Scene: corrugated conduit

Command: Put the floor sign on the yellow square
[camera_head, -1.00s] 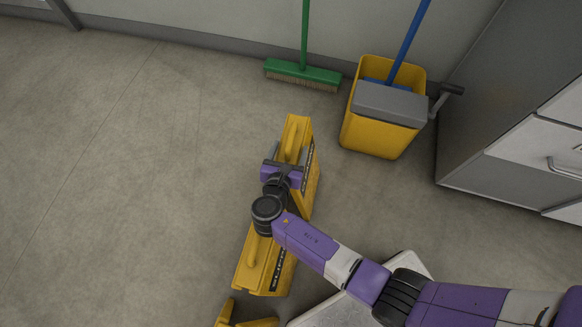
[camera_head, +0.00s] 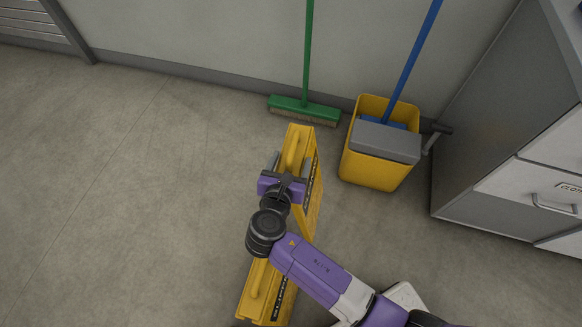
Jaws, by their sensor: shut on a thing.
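The yellow floor sign (camera_head: 304,136) is a tall, narrow piece with a raised grip on its upper face and dark lettering down its right side. My gripper (camera_head: 288,168) is shut on its upper part, with one grey finger on each side. A second yellow part (camera_head: 256,300) with a similar raised grip and lettering shows below my wrist. My arm hides the stretch between them, so I cannot tell whether they are one piece. I cannot tell whether the sign touches the floor. No yellow square shows.
A green broom (camera_head: 304,110) leans at the back wall. A yellow mop bucket (camera_head: 372,170) with a grey wringer and blue-handled mop stands right of the sign. A grey drawer cabinet (camera_head: 500,165) fills the right side. The floor (camera_head: 120,190) at left is clear.

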